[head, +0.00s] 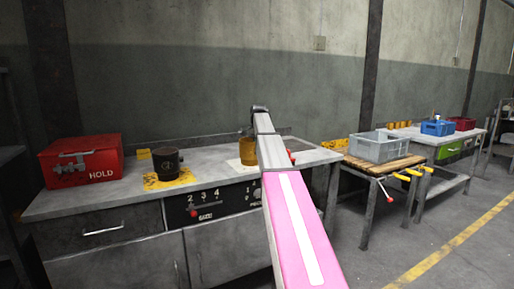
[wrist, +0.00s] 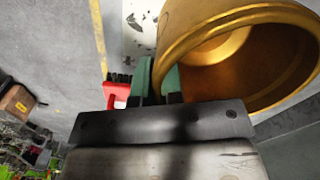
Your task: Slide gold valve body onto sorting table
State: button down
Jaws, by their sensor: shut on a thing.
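The gold valve body (head: 246,150) is at the right part of the grey workbench, over or on a pale sheet (head: 238,166); I cannot tell whether it touches. In the wrist view the gold valve body (wrist: 240,60) fills the upper right, its open round rim facing the camera. My gripper (wrist: 160,82) has green fingers shut on its near left wall. In the head view my arm hides the gripper. No table is labelled as the sorting table; a wood-topped table (head: 395,163) stands to the right, with a grey bench (head: 462,146) behind it.
A dark valve body (head: 166,163) stands on a yellow mat (head: 180,181) left of the gold one. A red HOLD box (head: 82,160) is at the bench's left end. A grey crate (head: 378,146) sits on the wooden table. Blue (head: 437,127) and red (head: 461,124) bins stand farther right.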

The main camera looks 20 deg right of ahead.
jog(key=shift+s+d, duration=0.1)
jog(key=shift+d, duration=0.1)
jog(key=c, duration=1.2)
grip_release()
jog(key=shift+o, duration=0.2)
jog(key=shift+r, duration=0.15)
notch_tip(320, 180, up, 11)
jog(key=shift+f, duration=0.2)
